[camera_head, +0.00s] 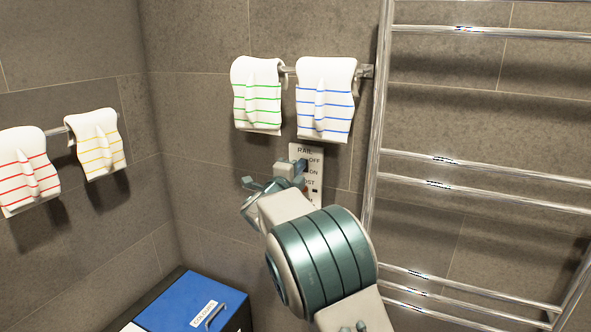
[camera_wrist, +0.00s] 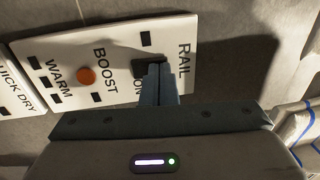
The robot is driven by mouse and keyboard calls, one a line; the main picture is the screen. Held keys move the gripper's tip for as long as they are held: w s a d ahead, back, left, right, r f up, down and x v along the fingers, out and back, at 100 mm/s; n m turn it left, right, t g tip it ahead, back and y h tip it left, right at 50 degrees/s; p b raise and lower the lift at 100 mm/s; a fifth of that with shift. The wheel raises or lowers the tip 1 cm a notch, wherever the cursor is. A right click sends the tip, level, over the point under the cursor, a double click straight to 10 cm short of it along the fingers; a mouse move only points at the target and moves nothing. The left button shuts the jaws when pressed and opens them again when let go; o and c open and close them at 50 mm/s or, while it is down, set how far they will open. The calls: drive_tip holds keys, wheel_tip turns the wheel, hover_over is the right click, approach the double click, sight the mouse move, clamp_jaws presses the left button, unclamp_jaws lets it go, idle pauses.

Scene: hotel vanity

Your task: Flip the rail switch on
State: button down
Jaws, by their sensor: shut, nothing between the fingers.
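A dark rocker switch (camera_wrist: 140,68) sits beside the ON label, partly hidden by my fingers. My gripper (camera_wrist: 158,70) is shut and empty, its fingertips over the rocker's edge; I cannot tell whether they touch it. In the head view my gripper (camera_head: 300,167) is in front of the panel and covers part of it.
An orange BOOST button (camera_wrist: 86,76) and WARM markings are beside the switch. Green-striped (camera_head: 257,95) and blue-striped (camera_head: 325,100) towels hang just above. A chrome towel rail (camera_head: 376,120) stands close at the right. A blue-lidded box (camera_head: 190,300) is below left.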

drive_tip(key=shift+w+d+r+g+p, duration=0.2)
drive_tip(key=shift+r+g+p, duration=0.4)
drive_tip(key=shift+p, duration=0.65)
drive_tip(key=shift+a+f+b, duration=0.1)
drive_tip(key=shift+f+b, duration=0.15)
drive_tip(key=shift+b, duration=0.05)
drive_tip(key=shift+s, duration=0.1)
drive_tip(key=r+b+v, duration=0.1)
drive_tip(key=b+v, duration=0.2)
drive_tip(key=v, duration=1.1)
drive_tip(key=shift+r+b, duration=0.4)
